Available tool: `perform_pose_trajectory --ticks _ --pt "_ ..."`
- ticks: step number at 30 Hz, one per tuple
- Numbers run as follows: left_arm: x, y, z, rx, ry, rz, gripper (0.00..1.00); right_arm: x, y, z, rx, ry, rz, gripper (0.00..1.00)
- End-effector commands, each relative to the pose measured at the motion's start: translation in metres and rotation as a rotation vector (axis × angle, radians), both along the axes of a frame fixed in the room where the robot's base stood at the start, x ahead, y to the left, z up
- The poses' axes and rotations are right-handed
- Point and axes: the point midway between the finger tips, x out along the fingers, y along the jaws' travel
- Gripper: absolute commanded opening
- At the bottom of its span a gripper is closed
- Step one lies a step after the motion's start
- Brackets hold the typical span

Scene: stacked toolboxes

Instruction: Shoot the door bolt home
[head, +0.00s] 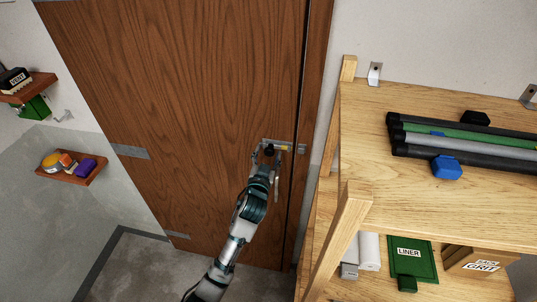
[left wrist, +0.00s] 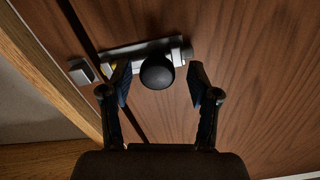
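The door bolt (head: 275,143) is a pale metal fitting with a yellow patch, mounted near the right edge of the brown wooden door (head: 190,90). It also shows in the left wrist view (left wrist: 132,48), with a round black knob (left wrist: 157,72) on it. The keeper (head: 301,149) is a small metal block on the frame across the door gap; in the left wrist view (left wrist: 83,72) no rod is seen bridging to it. My left gripper (head: 268,160) is at the bolt. Its open fingers (left wrist: 158,85) stand either side of the knob, with visible gaps. My right gripper is out of view.
A wooden shelf unit (head: 375,205) stands close to the right of the door, with dark, green and grey tubes and a blue block (head: 446,167) on top. A door handle (head: 276,188) hangs below the bolt. Small wall shelves (head: 75,175) are at far left.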

Motion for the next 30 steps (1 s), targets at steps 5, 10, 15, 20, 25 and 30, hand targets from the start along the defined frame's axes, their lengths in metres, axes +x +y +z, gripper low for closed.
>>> perform_pose_trajectory --ticks 5,10,15,20,25,30 --pt "0.000 -0.003 0.000 0.002 0.001 -0.001 0.16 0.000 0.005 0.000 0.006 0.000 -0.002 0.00" --pt "0.000 -0.002 0.000 0.002 0.000 0.000 0.00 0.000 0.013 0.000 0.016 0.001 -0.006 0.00" --pt "-0.002 -0.017 0.000 -0.001 -0.002 -0.003 0.00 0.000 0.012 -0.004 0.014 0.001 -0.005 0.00" --pt "-0.006 -0.038 0.001 -0.003 -0.003 -0.002 0.00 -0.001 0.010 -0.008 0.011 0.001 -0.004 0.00" --pt "-0.007 -0.043 0.003 -0.001 -0.005 -0.003 0.00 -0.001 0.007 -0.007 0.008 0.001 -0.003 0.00" --pt "-0.008 -0.043 0.004 -0.002 -0.007 -0.005 0.40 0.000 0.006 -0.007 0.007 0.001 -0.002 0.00"
